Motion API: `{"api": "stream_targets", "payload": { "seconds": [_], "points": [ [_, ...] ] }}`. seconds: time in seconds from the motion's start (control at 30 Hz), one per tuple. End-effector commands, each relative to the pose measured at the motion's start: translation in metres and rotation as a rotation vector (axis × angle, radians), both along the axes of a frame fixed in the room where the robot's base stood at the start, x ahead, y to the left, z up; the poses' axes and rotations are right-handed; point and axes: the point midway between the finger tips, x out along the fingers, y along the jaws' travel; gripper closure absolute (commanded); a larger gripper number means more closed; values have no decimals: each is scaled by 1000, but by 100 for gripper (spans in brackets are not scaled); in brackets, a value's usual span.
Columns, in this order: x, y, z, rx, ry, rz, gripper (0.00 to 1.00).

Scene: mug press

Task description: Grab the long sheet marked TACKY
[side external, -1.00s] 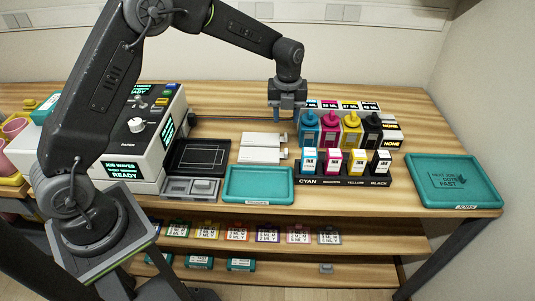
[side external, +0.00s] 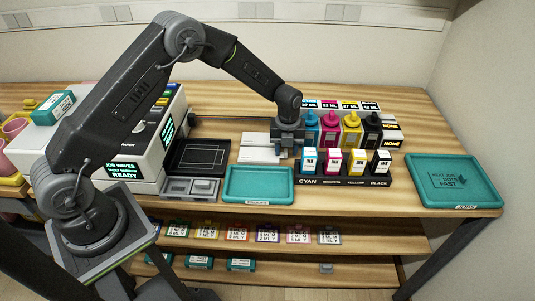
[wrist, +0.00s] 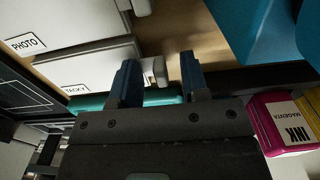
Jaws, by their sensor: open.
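The white sheet marked TACKY (wrist: 95,72) lies flat on the bench in the wrist view, with a pale tab (wrist: 155,71) at its right end. In the side view, white sheets (side external: 258,140) lie behind the teal tray, partly hidden by my gripper (side external: 288,150). A second white sheet marked PHOTO (wrist: 62,25) lies beside the TACKY one. In the wrist view my gripper (wrist: 160,70) is open, and the tab appears between its two blue fingers. I cannot tell whether the fingers are level with the tab or above it.
The ink bottles (side external: 330,128) and cartridge rack (side external: 342,180) stand close to the right of my gripper. The empty teal tray (side external: 260,199) is in front, and a black tray (side external: 200,155) is to the left. Another teal tray (side external: 455,180) lies at the far right.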

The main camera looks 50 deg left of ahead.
Motion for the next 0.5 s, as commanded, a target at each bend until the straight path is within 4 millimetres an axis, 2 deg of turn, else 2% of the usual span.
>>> {"api": "stream_targets", "payload": {
  "seconds": [0.17,0.5],
  "points": [
    [0,0,0,0,-1,0,58],
    [0,0,0,0,-1,0,90]
  ]
}}
